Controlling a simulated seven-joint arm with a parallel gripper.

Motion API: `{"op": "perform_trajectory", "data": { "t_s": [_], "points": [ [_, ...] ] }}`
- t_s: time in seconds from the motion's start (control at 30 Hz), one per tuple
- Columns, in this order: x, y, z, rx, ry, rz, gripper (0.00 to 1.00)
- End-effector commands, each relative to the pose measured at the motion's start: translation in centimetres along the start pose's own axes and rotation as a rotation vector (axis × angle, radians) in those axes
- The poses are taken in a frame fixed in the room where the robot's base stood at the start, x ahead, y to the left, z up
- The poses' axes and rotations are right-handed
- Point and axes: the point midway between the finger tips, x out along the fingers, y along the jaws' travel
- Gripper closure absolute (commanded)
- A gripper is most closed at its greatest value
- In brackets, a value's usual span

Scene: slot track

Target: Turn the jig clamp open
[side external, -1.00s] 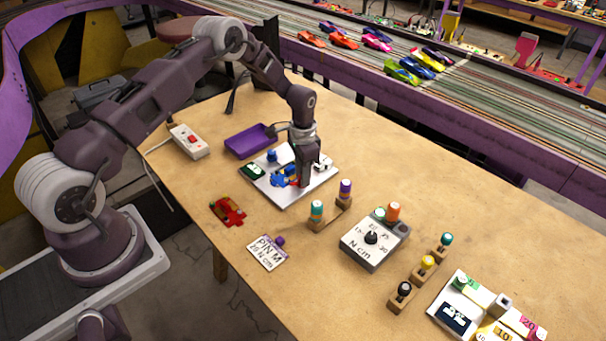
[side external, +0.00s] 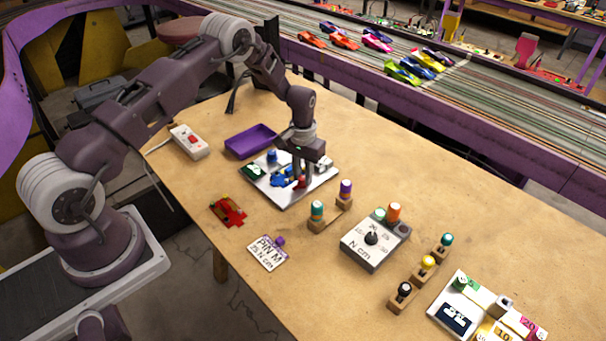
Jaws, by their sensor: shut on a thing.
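The jig is a light plate (side external: 290,202) on the wooden table, with blue parts (side external: 284,179) and a small red part (side external: 301,182) on it. My gripper (side external: 301,180) points straight down over the right half of the plate. Its fingers are shut on the small red part, which looks like the clamp's handle. The fingers hide much of the clamp, so I cannot tell how far it is turned.
A purple tray (side external: 251,141) and a white switch box (side external: 189,141) lie behind. A red car part (side external: 229,211) and a PIN M card (side external: 268,254) lie in front. Capped holders (side external: 317,212) and an N cm dial box (side external: 369,246) stand to the right.

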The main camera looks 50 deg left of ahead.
Motion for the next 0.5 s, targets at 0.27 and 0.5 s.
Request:
{"op": "perform_trajectory", "data": {
  "t_s": [0.27, 0.5],
  "points": [
    [-0.09, 0.00, -0.09, -0.014, 0.002, 0.000, 1.00],
    [-0.09, 0.00, -0.09, -0.014, 0.003, 0.000, 0.73]
  ]
}}
